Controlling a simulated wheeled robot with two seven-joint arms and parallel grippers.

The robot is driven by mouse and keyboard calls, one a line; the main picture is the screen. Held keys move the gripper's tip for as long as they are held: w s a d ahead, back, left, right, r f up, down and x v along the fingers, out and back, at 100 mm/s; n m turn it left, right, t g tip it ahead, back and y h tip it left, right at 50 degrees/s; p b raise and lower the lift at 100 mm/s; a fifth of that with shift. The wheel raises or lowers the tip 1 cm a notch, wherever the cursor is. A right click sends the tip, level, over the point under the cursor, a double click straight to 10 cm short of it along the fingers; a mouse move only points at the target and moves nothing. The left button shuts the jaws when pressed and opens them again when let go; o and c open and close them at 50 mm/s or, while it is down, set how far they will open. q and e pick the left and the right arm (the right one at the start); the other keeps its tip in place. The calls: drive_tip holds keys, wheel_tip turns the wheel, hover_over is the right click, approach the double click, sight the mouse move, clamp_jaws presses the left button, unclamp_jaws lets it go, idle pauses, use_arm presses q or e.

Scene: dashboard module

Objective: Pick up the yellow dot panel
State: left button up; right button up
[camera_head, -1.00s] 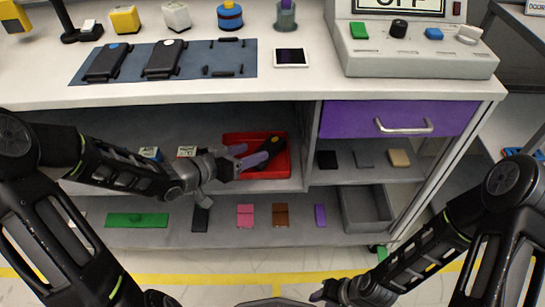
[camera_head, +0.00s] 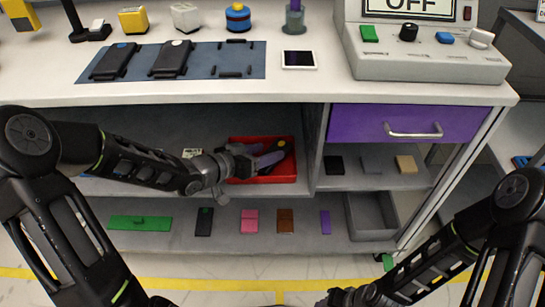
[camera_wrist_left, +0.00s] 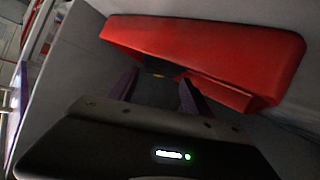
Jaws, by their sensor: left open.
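The yellow dot panel (camera_head: 287,143) is a dark piece in a red tray (camera_head: 291,170) on the middle shelf, its yellow dot partly visible. My left gripper (camera_head: 270,154) is open, with purple fingers reaching over the tray and covering part of the panel. In the left wrist view, the fingers (camera_wrist_left: 158,82) stand apart, with a dark shape between them and the red tray (camera_wrist_left: 220,50) beyond. Contact with the panel cannot be told. My right gripper (camera_head: 325,300) is low at the bottom edge, and its jaws are unclear.
The tabletop (camera_head: 300,93) hangs over the shelf. A purple drawer (camera_head: 360,123) is to the right of the tray. The lower shelf holds a green plate (camera_head: 140,223), several small coloured pieces and a grey bin (camera_head: 370,222).

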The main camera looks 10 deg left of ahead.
sight(277, 148)
use_arm(q)
drive_tip(key=b+x, duration=0.1)
drive_tip(key=x, duration=0.3)
drive_tip(key=shift+r, duration=0.1)
idle(0.4)
drive_tip(key=c, duration=1.2)
wheel_tip(277, 148, up, 9)
drive_tip(key=p, duration=0.4)
drive_tip(key=shift+r+p, duration=0.2)
drive_tip(key=shift+p, duration=0.1)
drive_tip(key=shift+r, duration=0.3)
